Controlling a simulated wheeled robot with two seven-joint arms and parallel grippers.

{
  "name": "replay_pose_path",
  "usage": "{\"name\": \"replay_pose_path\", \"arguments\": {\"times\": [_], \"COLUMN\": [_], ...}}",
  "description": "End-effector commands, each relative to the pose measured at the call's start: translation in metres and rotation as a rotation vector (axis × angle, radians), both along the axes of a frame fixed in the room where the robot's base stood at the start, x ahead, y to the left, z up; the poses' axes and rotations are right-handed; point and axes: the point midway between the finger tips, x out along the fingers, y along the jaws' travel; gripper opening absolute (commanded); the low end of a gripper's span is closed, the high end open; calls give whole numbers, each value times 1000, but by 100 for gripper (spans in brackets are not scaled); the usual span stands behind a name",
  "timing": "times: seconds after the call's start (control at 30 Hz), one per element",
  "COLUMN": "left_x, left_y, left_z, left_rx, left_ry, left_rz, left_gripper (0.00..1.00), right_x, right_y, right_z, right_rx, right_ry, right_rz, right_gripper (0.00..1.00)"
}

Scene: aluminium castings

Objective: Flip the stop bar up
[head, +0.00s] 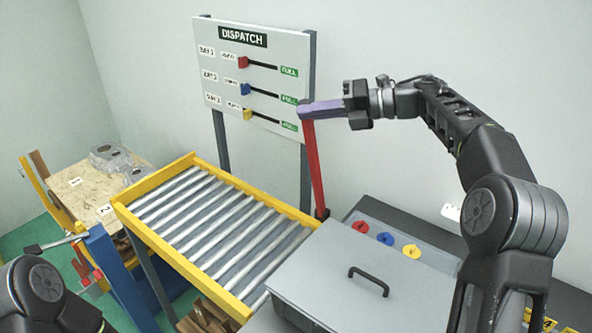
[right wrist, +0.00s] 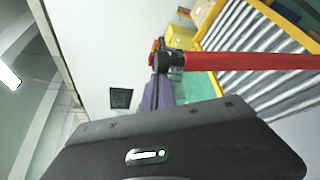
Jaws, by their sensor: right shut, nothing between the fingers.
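The red stop bar (head: 315,170) stands nearly upright at the far right corner of the roller conveyor, leaning slightly left at its top. A dark bracket (head: 322,213) is at its foot. My right gripper (head: 302,110), with purple fingers, is shut and empty at the bar's upper end; its fingertips overlap the bar there, and contact is unclear. In the right wrist view the red bar (right wrist: 240,61) runs to the right from a dark end piece, just beyond the purple fingers (right wrist: 158,92). My left gripper is not in view; only part of my left arm shows.
The roller conveyor (head: 160,189) has a yellow frame and no load. The dispatch board (head: 210,60) stands behind it. A grey lidded box (head: 350,292) and a panel with red, blue and yellow discs (head: 361,226) are at right. Castings (head: 110,155) lie on a wooden table at left.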

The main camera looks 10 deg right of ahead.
Motion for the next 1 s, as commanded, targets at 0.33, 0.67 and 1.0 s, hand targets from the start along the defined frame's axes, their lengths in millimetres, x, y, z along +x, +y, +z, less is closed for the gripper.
{"name": "replay_pose_path", "arguments": {"times": [0.33, 0.67, 1.0], "left_x": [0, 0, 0], "left_y": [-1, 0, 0], "left_z": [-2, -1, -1], "left_rx": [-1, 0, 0], "left_ry": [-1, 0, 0], "left_rz": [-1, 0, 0], "left_gripper": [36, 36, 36], "right_x": [-13, -25, -32], "right_y": [-29, -57, -69], "right_z": [7, 13, 18], "right_rx": [2, 2, 0], "right_ry": [1, 3, 1], "right_rz": [-3, -2, -1], "right_gripper": [0, 0, 0]}}
